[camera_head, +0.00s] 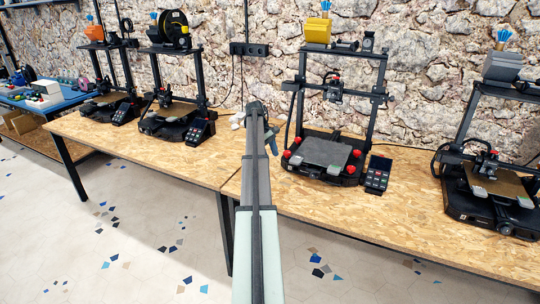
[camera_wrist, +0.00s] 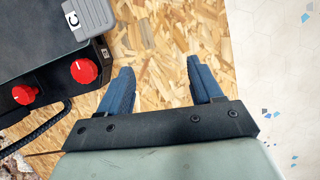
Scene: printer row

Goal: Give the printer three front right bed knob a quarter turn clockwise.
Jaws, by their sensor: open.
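Printer three (camera_head: 322,152) is the third from the left in the head view, black with a grey bed (camera_head: 325,151) and red knobs at the bed corners. Its front right bed knob (camera_head: 351,169) is red and faces the front. My gripper (camera_head: 272,142) is left of this printer, open and empty, well apart from that knob. In the wrist view, my gripper's blue fingers (camera_wrist: 158,88) are spread over bare table. That view shows two red knobs, a nearer one (camera_wrist: 84,71) and another (camera_wrist: 25,94), seemingly on the printer's left side. The front right knob does not appear there.
A keypad unit (camera_head: 377,173) stands right of printer three on the wooden table (camera_head: 420,220). Another printer (camera_head: 492,195) stands farther right, and two more are on the left. A dark cable (camera_wrist: 40,128) lies near the printer in the wrist view. The table's front edge is close.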

